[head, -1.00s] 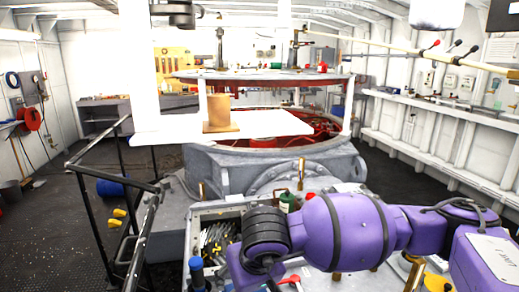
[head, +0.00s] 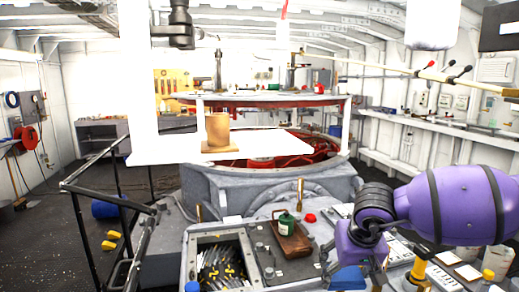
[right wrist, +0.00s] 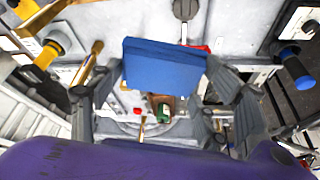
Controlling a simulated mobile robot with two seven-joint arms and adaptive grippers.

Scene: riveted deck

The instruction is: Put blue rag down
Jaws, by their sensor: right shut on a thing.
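The blue rag (head: 348,278) shows as a small blue patch at the bottom of the head view, under my right gripper (head: 354,262). In the right wrist view the rag (right wrist: 163,66) is a flat, folded blue piece between the fingers of my right gripper (right wrist: 166,82). The right gripper is shut on it. Workbench surface and tools show beyond the rag; I cannot tell whether it touches anything below. My left gripper is not in view.
A grey bin (head: 190,258) of loose tools stands left of the gripper. A green bottle (head: 286,224) and a red cap (head: 310,218) are behind it. A yellow-topped tool (head: 419,268) stands close on the right. A black railing (head: 78,190) is at left.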

